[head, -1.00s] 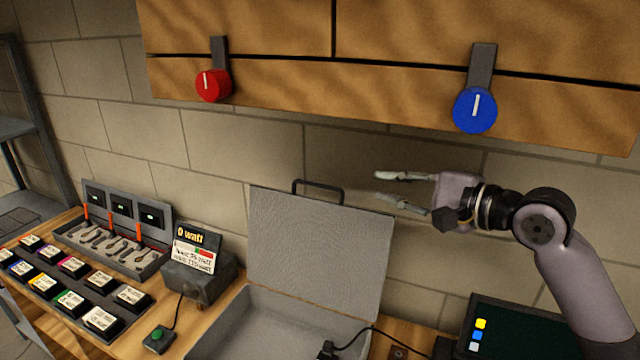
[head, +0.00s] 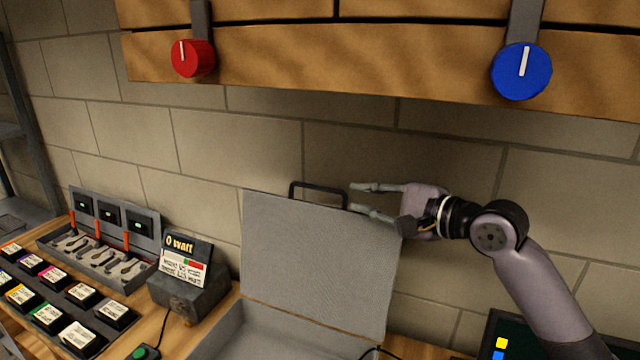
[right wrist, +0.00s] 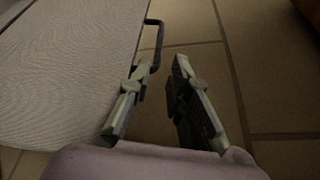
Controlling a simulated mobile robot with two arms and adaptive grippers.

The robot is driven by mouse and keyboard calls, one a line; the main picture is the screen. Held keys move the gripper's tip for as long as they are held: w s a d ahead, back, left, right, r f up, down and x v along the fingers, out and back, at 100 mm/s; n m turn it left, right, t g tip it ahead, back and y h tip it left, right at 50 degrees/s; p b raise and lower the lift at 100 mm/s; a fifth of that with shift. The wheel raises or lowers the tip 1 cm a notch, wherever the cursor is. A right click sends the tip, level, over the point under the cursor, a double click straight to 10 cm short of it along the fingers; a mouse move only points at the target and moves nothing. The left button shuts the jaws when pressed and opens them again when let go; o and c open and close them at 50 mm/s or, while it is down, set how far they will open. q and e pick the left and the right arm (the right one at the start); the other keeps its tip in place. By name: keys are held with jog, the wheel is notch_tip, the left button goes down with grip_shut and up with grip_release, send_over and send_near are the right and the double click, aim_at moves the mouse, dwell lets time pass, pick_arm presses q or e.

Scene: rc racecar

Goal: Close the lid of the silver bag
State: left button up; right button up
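The silver bag stands open on the table, its grey lid (head: 315,260) raised upright near the wall. A dark handle (head: 318,190) sits on the lid's top edge. The bag's lower half (head: 265,338) is partly cut off by the frame. My right gripper (head: 358,198) is open and empty at the lid's upper right corner, its fingers pointing left toward the handle. In the right wrist view, the lid (right wrist: 65,70) is on the left, the handle (right wrist: 158,42) lies just beyond the left finger, and the open fingers (right wrist: 160,75) hold nothing. My left gripper is out of view.
A meter box (head: 188,290) reading "0 watt" stands left of the bag. A switch panel (head: 105,240) and several labelled blocks (head: 80,293) are farther left. A dark screen (head: 505,335) is at lower right. A wooden cabinet with red (head: 192,58) and blue (head: 521,71) knobs hangs above.

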aim_at(323, 188)
jog(key=p+x, duration=0.2)
jog(key=x, duration=0.8)
jog(key=shift+w+a+p, duration=0.2)
jog(key=shift+w+p, duration=0.1)
jog(key=shift+p, duration=0.1)
jog(key=shift+x, duration=0.85)
jog(key=shift+f, duration=0.15)
jog(key=shift+d, duration=0.1)
jog(key=shift+c, duration=0.2)
grip_shut()
